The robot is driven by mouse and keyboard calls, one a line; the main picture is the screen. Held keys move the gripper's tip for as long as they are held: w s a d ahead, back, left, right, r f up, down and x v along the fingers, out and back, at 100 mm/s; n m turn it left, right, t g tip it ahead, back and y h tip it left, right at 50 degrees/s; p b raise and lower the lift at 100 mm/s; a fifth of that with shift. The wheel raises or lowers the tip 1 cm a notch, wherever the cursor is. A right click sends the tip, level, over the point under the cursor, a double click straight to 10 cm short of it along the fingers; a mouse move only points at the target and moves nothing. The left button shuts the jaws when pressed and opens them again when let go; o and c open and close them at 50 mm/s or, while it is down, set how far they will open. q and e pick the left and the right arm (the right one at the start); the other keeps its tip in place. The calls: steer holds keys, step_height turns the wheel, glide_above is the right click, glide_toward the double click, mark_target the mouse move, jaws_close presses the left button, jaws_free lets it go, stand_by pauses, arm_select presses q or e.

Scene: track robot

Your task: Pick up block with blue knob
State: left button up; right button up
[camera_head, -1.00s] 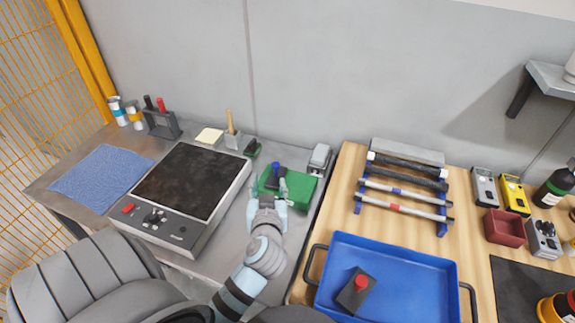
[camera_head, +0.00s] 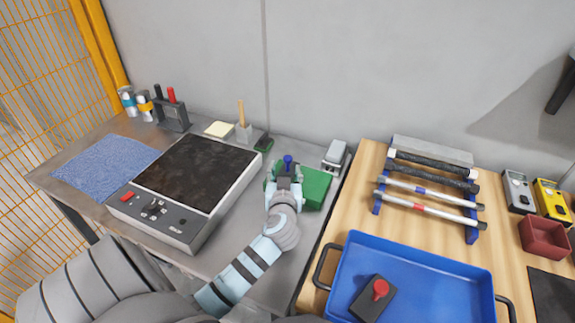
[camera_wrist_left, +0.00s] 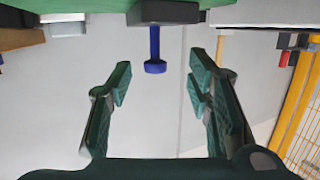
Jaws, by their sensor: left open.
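The blue knob (camera_head: 288,162) stands up in the head view just beyond my left gripper (camera_head: 284,178), whose arm hides most of the block beneath. The left wrist view looks inverted: the dark block (camera_wrist_left: 168,12) is at the top, with its blue knob (camera_wrist_left: 154,48) pointing down the picture. My left gripper (camera_wrist_left: 156,78) is open and empty there, its fingers apart on either side of the knob's line. I cannot tell how deep the knob sits between the tips. The block is at the green tray (camera_head: 318,188). My right gripper is not in view.
A blue tray (camera_head: 340,268) holds a dark block with a red knob (camera_head: 380,290). A hot-plate-like device (camera_head: 162,222) lies left of my arm. A grey stapler-like item (camera_head: 335,154) stands right behind the green tray. A rack with rods (camera_head: 430,190) stands farther right.

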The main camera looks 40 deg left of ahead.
mark_target(288, 162)
arm_select(q)
steer(key=x, duration=0.6)
steer(key=shift+w+d+r, duration=0.2)
steer(key=shift+d+r, duration=0.05)
steer(key=shift+r, duration=0.1)
steer(key=shift+s+r, duration=0.1)
jaws_close()
